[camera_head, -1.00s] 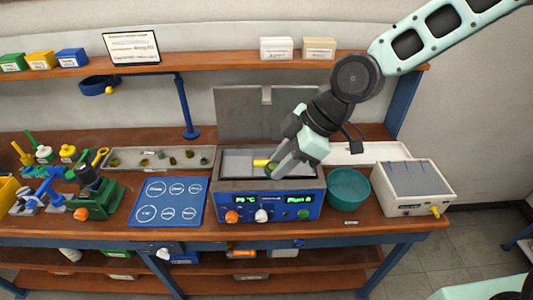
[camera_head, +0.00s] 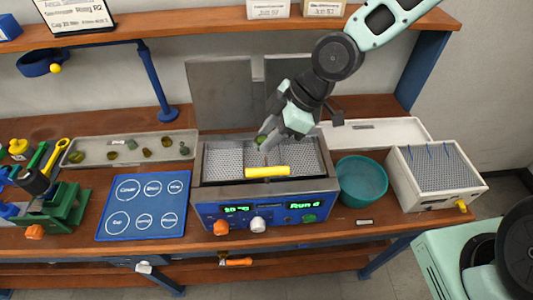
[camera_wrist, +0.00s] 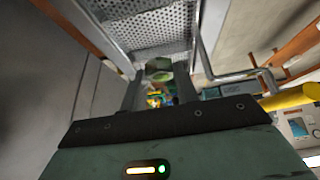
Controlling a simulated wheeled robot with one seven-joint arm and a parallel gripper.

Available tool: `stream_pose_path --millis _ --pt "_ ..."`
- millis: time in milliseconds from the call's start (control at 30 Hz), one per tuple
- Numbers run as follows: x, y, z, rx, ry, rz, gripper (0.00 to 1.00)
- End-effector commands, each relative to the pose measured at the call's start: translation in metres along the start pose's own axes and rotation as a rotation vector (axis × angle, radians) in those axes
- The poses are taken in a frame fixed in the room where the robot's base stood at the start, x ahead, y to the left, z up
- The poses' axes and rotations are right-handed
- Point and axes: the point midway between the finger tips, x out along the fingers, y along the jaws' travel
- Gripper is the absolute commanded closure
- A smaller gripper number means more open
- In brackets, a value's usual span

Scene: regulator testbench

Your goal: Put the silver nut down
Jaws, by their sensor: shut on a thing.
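My gripper (camera_head: 264,145) is over the rear of the perforated metal basket (camera_head: 222,162) in the blue bench bath (camera_head: 285,213). It is shut on a small piece that looks greenish in the head view (camera_head: 260,139). In the wrist view the piece (camera_wrist: 158,66) sits between the fingertips. I take it for the silver nut, but its silver colour does not show clearly and the fingers hide part of it. The basket's perforated metal also shows at the top of the wrist view (camera_wrist: 155,35). I cannot tell whether the piece touches the basket.
The basket has a yellow handle (camera_head: 267,172) at its front. A teal bowl (camera_head: 361,182) and a white box with a grid top (camera_head: 437,175) stand to the right. A long tray (camera_head: 100,155) with several small parts and a blue marked mat (camera_head: 145,205) are left.

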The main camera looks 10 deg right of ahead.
Motion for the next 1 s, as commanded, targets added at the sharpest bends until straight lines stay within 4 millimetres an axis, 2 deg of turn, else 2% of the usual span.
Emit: stream_pose_path --millis 500,900,933,1000 --pt "0.052 -0.001 0.033 -0.002 -0.001 -0.002 0.97" --pt "0.058 0.000 0.037 -0.001 -0.001 0.001 0.97" --pt "0.057 0.000 0.037 -0.001 -0.001 0.001 0.64" --pt "0.056 0.000 0.036 -0.001 -0.001 0.001 0.48"
